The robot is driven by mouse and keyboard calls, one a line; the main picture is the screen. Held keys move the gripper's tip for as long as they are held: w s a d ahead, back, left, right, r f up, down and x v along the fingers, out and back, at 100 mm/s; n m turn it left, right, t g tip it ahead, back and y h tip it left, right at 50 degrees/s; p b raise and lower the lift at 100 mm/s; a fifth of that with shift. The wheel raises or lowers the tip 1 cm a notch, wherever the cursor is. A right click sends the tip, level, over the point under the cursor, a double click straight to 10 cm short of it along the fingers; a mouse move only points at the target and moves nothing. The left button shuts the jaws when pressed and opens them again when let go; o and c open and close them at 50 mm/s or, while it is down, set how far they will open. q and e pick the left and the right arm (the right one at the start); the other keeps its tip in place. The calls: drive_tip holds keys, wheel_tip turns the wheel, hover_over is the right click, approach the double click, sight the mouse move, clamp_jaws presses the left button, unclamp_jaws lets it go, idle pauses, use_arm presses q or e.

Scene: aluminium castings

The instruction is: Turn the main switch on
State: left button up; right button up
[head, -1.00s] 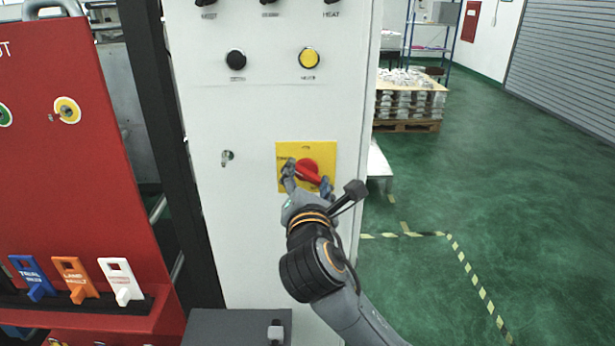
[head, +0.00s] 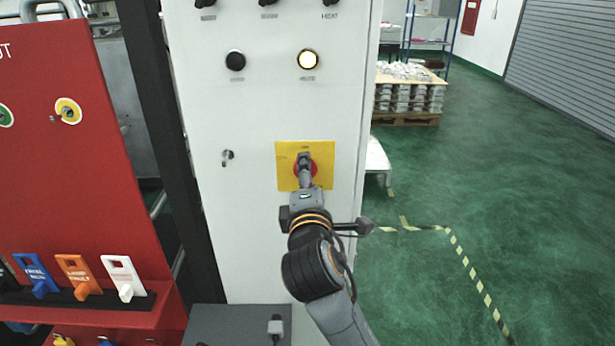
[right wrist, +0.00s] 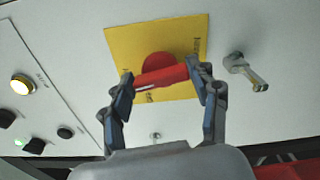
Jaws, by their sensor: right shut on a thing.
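The main switch is a red rotary knob (head: 314,169) on a square yellow plate (head: 326,150), set in the white cabinet front. My right gripper (head: 304,162) covers the middle of the knob in the head view. In the right wrist view, the red handle (right wrist: 162,76) lies between the two fingers of my right gripper (right wrist: 160,80), which are shut on it. The yellow plate (right wrist: 185,35) shows behind it. Gripper parts hide much of the handle in the head view, and the plate's lettering is too small to read. My left gripper is out of view.
On the white cabinet (head: 260,230), a round lamp button (head: 308,60) glows beside a black button (head: 235,61). A key (head: 228,157) sticks out left of the switch. A red board (head: 80,180) with coloured tags stands left. Green floor (head: 520,200) is open at right.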

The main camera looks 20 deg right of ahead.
drive_tip(key=shift+m, duration=0.9)
drive_tip(key=o, duration=1.1)
drive_tip(key=shift+o, duration=0.2)
drive_tip(key=v, duration=1.2)
